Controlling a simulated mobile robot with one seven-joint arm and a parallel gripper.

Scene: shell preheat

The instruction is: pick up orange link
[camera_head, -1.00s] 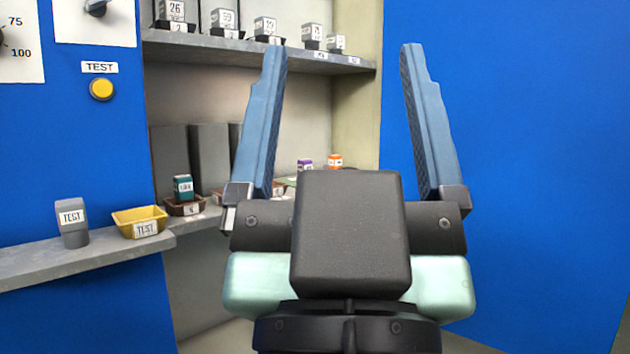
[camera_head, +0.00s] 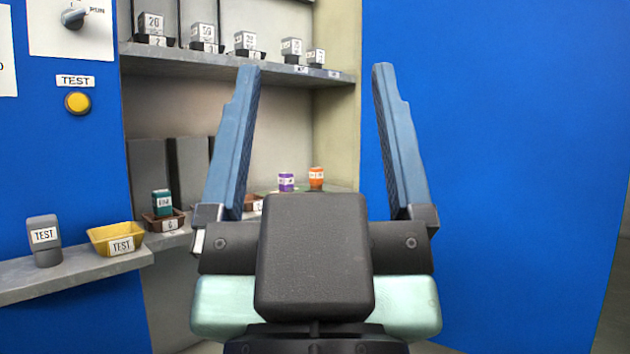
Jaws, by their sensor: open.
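The orange link (camera_head: 316,178) is a small orange block with a white label. It stands at the right end of the lower shelf, near the cream side wall, and shows between my fingers in the picture. My gripper (camera_head: 315,72) is open and empty, its two blue fingers pointing up and away. It is nearer to the camera than the link and does not touch it. The body of my gripper hides the shelf in front of the link.
A purple block (camera_head: 286,182) stands just left of the orange link. A teal block (camera_head: 162,202) sits in a brown tray (camera_head: 165,221). A yellow tray (camera_head: 117,238) and grey TEST block (camera_head: 44,241) stand on the front ledge. The upper shelf (camera_head: 230,62) holds several grey blocks. A blue wall (camera_head: 510,150) is at right.

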